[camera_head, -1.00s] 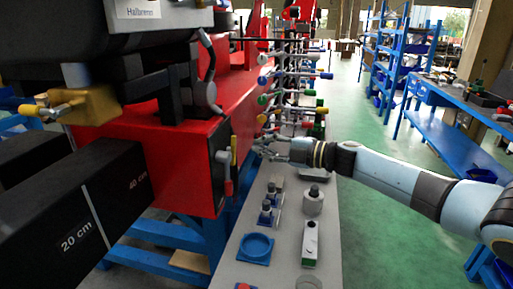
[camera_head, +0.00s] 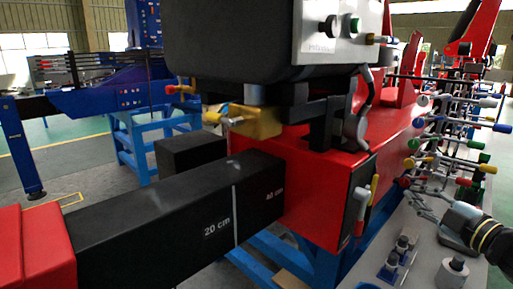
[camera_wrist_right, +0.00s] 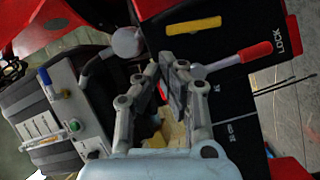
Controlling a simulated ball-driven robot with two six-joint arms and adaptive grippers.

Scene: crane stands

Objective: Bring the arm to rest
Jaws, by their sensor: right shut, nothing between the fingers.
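My right gripper (camera_head: 412,190) is at the right of the head view, beside the red crane stand (camera_head: 320,190) and above the grey bench. Its fingers are together with nothing between them. In the right wrist view the gripper (camera_wrist_right: 170,62) points toward the stand's black plate, which carries a lever with a red handle (camera_wrist_right: 256,51) and a yellow bar (camera_wrist_right: 193,27). The fingers appear apart from both. In the head view the red-and-yellow lever (camera_head: 363,205) is left of the gripper. Most of my right arm is outside the picture. My left gripper is in neither view.
The grey bench (camera_head: 355,267) holds small fittings and a round cylinder (camera_head: 452,272). Rods with coloured knobs (camera_head: 450,142) rise close behind the right gripper. A long black beam (camera_head: 150,225) crosses the lower left. A blue stand (camera_head: 90,98) is farther back, with open floor around it.

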